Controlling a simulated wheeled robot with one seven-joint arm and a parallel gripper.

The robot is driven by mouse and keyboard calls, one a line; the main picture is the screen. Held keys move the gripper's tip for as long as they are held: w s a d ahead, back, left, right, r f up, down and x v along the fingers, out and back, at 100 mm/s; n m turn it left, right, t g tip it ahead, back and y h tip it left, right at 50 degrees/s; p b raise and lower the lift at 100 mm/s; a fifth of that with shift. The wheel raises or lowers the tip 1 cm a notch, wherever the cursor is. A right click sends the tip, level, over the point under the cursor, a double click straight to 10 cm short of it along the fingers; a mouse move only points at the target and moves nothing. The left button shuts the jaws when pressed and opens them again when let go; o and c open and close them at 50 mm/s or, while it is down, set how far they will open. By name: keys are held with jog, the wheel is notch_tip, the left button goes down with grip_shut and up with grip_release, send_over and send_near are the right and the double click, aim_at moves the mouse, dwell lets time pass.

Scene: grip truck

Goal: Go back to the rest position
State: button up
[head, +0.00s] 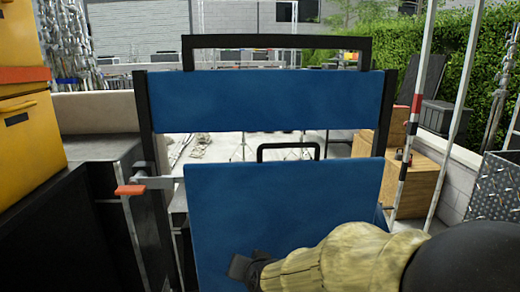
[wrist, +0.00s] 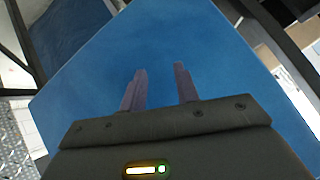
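My gripper (head: 247,268) shows at the bottom of the head view, in front of a blue panel with a black handle (head: 285,200). In the wrist view my gripper's two fingers (wrist: 160,88) stand apart with nothing between them, and the blue panel (wrist: 200,45) fills the space beyond them. I cannot tell whether the fingertips touch the panel. My arm, in a yellowish cover, comes in from the lower right of the head view.
A blue chair-like backrest (head: 265,100) on black posts stands behind the panel. An orange-tipped clamp (head: 130,190) is at the left, near yellow cases (head: 25,120). Striped and white poles (head: 412,110), wooden boxes (head: 418,180) and a diamond-plate case (head: 497,190) stand at the right.

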jog(key=s+d+f+n+g+h, duration=0.1)
jog(key=s+d+f+g+h, duration=0.1)
jog(key=s+d+f+g, duration=0.45)
jog(key=s+d+f+n+g+h, duration=0.1)
jog(key=s+d+f+h, duration=0.15)
jog(key=s+d, duration=0.7)
jog(key=w+d+r+p, duration=0.2)
jog(key=w+r+p, duration=0.1)
jog(key=r+p, duration=1.6)
jog(key=shift+r+y+p, duration=0.25)
jog(key=shift+y+p, duration=0.2)
jog(key=shift+p, duration=0.3)
